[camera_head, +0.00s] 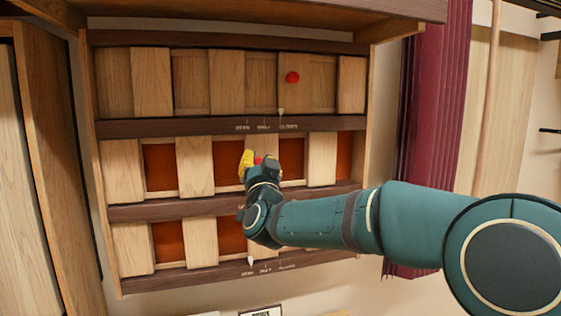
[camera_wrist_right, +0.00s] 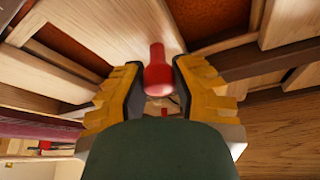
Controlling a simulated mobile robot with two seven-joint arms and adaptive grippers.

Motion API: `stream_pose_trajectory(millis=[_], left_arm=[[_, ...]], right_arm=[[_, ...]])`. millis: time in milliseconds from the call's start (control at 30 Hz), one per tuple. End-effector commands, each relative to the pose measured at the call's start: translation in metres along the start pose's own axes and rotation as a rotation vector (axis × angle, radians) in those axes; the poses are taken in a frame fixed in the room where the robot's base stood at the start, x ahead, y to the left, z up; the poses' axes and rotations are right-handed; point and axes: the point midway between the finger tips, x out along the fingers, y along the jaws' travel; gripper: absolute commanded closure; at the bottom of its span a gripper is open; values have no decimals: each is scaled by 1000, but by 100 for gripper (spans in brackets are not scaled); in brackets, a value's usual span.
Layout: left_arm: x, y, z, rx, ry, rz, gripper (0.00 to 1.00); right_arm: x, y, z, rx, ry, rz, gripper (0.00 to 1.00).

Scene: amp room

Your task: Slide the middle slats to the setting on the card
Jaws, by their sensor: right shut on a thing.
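The middle slats (camera_head: 194,166) are pale wooden panels in the middle row of the wall frame, with rust-brown gaps between them. My right gripper (camera_head: 259,161) is at this row, shut on the red knob of one slat. The red knob (camera_wrist_right: 156,72) stands between the yellow-padded fingers of the right gripper (camera_wrist_right: 160,88) in the right wrist view. My forearm and gripper hide part of the middle row's lower rail and its scale. A white card (camera_head: 262,312) is cut off at the bottom edge; its print is hard to read. My left gripper is not in view.
A maroon curtain (camera_head: 434,110) hangs at right.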

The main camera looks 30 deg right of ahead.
Motion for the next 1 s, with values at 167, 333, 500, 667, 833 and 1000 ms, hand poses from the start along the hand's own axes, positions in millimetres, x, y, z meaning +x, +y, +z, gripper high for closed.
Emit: stream_pose_trajectory(millis=[167, 333, 500, 667, 833, 1000], left_arm=[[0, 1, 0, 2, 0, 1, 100], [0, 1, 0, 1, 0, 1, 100], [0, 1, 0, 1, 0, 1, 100], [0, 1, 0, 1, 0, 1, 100], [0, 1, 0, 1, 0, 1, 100], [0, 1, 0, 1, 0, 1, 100]], right_arm=[[-1, -10, 0, 1, 2, -9, 100], [-1, -10, 0, 1, 2, -11, 100], [-1, -9, 0, 1, 1, -9, 42], [-1, -8, 1, 0, 1, -6, 42], [-6, -7, 0, 1, 0, -6, 42], [-30, -8, 0, 2, 0, -7, 42]])
